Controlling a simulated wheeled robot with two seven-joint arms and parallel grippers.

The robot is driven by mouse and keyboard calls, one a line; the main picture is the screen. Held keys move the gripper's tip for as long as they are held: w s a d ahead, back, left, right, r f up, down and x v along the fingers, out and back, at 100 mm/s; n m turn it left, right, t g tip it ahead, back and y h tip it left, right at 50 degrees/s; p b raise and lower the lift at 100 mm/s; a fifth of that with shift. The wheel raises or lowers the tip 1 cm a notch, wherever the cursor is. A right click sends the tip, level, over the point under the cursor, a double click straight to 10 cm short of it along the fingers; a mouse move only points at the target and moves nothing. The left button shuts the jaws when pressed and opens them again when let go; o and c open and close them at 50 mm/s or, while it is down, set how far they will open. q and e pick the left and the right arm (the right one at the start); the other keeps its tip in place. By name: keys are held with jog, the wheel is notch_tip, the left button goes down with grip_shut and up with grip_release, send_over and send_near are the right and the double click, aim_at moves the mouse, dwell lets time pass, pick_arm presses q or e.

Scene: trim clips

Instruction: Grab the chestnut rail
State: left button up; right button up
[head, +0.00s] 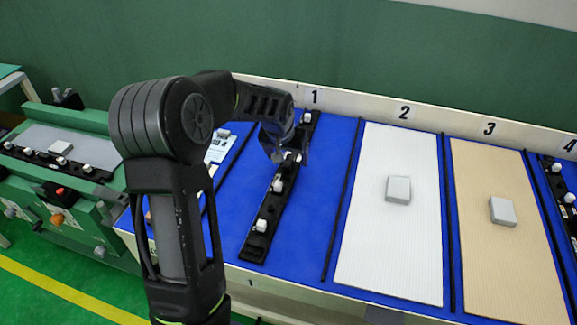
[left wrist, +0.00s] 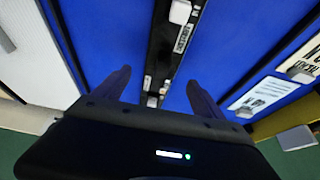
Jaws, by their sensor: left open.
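A long dark rail (head: 269,208) with several white clips lies on the blue mat in the lane marked 1. It looks black; I see no clear chestnut colour on any rail. My left gripper (head: 279,152) is over the upper middle of this rail, its fingers pointing down and hiding part of it. In the left wrist view the open fingers (left wrist: 158,82) straddle the line of the rail (left wrist: 162,42), with nothing held. I cannot tell how high above it they are. My right gripper is not in view.
A white panel (head: 384,245) in lane 2 and a tan panel (head: 500,260) in lane 3 each carry a grey block. Another dark clipped rail (head: 560,183) lies in lane 4. A green machine (head: 85,225) at left holds a similar rail (head: 98,174).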

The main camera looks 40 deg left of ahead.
aim_at(288, 160)
pick_arm(q)
jog(key=x, duration=0.4)
dwell(0.5)
grip_shut()
dwell(0.7)
